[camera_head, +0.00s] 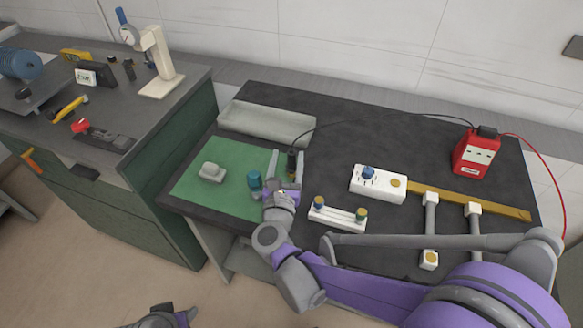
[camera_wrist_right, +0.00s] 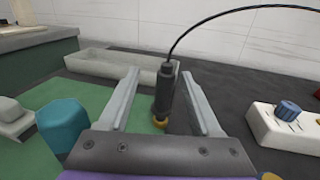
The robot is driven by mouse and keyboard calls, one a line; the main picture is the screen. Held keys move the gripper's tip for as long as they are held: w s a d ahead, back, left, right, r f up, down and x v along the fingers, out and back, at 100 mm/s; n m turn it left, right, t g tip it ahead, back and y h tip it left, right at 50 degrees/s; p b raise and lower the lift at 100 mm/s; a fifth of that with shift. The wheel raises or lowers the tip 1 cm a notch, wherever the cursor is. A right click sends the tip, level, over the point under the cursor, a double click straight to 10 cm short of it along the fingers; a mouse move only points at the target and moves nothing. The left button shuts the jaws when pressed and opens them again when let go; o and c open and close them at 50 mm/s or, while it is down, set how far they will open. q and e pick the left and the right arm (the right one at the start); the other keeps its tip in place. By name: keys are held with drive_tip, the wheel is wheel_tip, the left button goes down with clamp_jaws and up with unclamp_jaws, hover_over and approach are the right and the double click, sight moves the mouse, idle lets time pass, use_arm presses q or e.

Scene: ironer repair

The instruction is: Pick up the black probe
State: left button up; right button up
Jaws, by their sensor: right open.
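The black probe (camera_wrist_right: 165,88) stands nearly upright in the right wrist view, with a black cable leaving its top and a brass-coloured ring at its lower end. It also shows in the head view (camera_head: 291,160), partly hidden by my right gripper (camera_head: 286,167). That gripper is open, its two pale fingers on either side of the probe. In the wrist view, gaps show between the probe and both fingers (camera_wrist_right: 160,98). Part of my left arm shows at the bottom edge of the head view; its fingers are not visible.
A teal knob-like piece (camera_head: 254,180) and a pale block (camera_head: 212,172) are on the green mat (camera_head: 215,200) left of the gripper. A grey tray (camera_head: 265,123) lies behind. White fixtures (camera_head: 378,184) and a red meter (camera_head: 475,153) stand to the right. The cable runs toward the meter.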

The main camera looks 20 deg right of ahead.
sight(292, 150)
drive_tip(key=shift+d+x, duration=0.15)
drive_tip(key=shift+x, duration=1.2)
drive_tip(key=shift+d+x, duration=0.15)
drive_tip(key=shift+x, duration=1.25)
drive_tip(key=shift+s, duration=0.2)
clamp_jaws()
